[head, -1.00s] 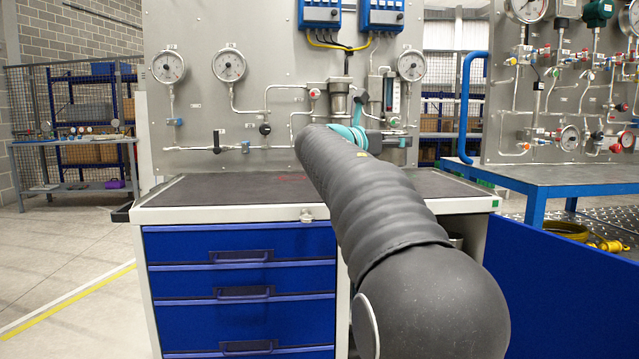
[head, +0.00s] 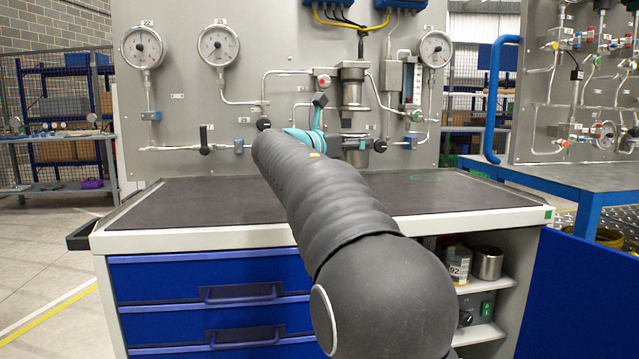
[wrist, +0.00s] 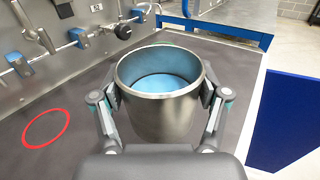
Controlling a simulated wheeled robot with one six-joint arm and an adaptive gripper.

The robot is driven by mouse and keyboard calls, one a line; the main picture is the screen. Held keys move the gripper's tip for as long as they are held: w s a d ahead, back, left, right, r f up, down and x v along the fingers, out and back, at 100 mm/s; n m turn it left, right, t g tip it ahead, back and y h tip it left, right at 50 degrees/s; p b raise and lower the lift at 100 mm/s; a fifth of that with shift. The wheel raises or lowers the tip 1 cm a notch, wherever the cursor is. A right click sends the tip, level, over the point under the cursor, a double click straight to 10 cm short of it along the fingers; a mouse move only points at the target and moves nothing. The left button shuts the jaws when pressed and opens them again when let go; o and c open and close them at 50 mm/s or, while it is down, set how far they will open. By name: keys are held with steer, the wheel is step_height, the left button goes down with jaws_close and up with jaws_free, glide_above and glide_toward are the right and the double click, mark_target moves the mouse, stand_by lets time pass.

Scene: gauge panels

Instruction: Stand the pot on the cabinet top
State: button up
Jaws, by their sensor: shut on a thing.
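The pot (wrist: 160,115) is a silver metal cylinder, open at the top with a pale blue inside. My gripper (wrist: 160,97) is shut on it, one finger on each side, and the pot looks upright. In the head view the pot (head: 356,157) shows small beyond my arm, in front of the panel. The cabinet top (head: 200,203) is dark grey with a pale rim and lies below and around the pot. I cannot tell whether the pot's base touches it. A red ring (wrist: 46,128) is marked on the top, left of the pot in the wrist view.
The gauge panel (head: 185,105), with pipes and valves, rises behind the cabinet top. A green ring (head: 436,178) lies at the top's back right. Metal cans (head: 487,262) stand on the shelf below. A blue bench (head: 560,178) is at right. The top's left part is clear.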

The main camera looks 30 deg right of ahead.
steer(key=w+a+f, duration=0.1)
steer(key=a, duration=0.1)
steer(key=w+a+f, duration=0.1)
steer(key=a+f, duration=0.1)
steer(key=w+a+f, duration=0.1)
steer(key=a, duration=0.1)
steer(key=shift+w+a+f, duration=0.15)
steer(key=shift+a+f, duration=0.1)
steer(key=shift+a, duration=0.1)
steer(key=shift+f+b, duration=0.5)
steer(key=shift+f, duration=1.45)
steer(key=shift+f, duration=0.2)
steer(key=o, duration=1.3)
steer(key=shift+o, duration=0.2)
steer(key=shift+r, duration=0.1)
steer(key=shift+a, duration=0.2)
steer(key=v, duration=1.1)
steer(key=shift+a+r, duration=0.1)
steer(key=shift+a, duration=0.25)
